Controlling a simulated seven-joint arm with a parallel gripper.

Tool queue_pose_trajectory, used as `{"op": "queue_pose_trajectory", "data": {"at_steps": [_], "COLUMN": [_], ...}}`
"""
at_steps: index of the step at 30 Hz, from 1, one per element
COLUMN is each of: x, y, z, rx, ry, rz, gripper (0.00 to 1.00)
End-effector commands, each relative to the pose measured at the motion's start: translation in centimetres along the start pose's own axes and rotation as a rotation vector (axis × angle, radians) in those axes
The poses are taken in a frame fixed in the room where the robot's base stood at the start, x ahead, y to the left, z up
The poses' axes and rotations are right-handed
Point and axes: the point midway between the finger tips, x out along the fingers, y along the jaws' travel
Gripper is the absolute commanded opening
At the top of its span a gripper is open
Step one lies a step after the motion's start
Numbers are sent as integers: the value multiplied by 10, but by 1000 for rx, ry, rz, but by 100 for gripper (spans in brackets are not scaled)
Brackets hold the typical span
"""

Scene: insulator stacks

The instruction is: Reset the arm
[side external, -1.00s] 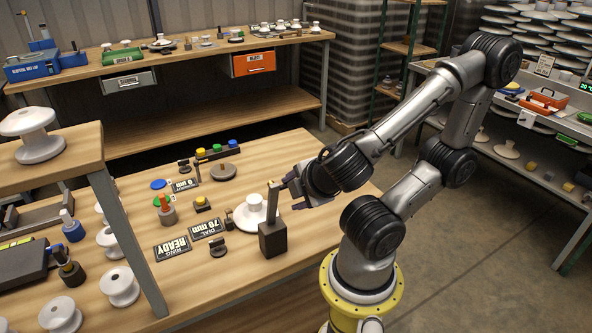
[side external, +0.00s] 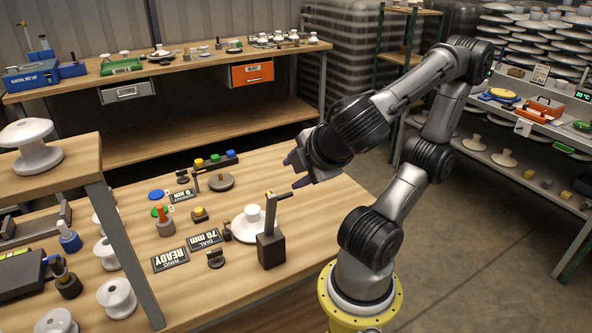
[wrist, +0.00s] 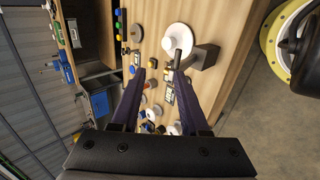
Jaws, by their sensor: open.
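My gripper (side external: 291,163) is raised above the right end of the wooden workbench (side external: 310,205) in the side view. It also shows in the wrist view (wrist: 158,68), with two dark fingers apart and nothing between them. In the side view a dark block with an upright post and a short side arm (side external: 270,248) stands on the bench, below and left of my gripper and apart from it. A white insulator disc (side external: 246,226) sits beside the block, partly hidden by it.
A raised shelf (side external: 75,165) with a white insulator (side external: 30,146) stands at left. An orange bin (side external: 252,73) hangs under the back bench. The bench's right end is clear.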

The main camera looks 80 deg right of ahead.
Motion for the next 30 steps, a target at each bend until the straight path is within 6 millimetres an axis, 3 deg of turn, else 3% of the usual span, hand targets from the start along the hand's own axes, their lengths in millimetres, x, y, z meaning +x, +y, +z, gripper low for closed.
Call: {"op": "queue_pose_trajectory", "data": {"at_steps": [11, 16, 20, 24, 30], "x": [0, 3, 5, 5, 2], "y": [0, 4, 7, -7, -33], "z": [0, 11, 33, 50, 43], "rx": [1, 54, 175, 334, 580], "ry": [-1, -58, -166, -249, -251], "rz": [1, 1, -25, -133, -321], "gripper": [45, 45, 45, 45, 45]}}
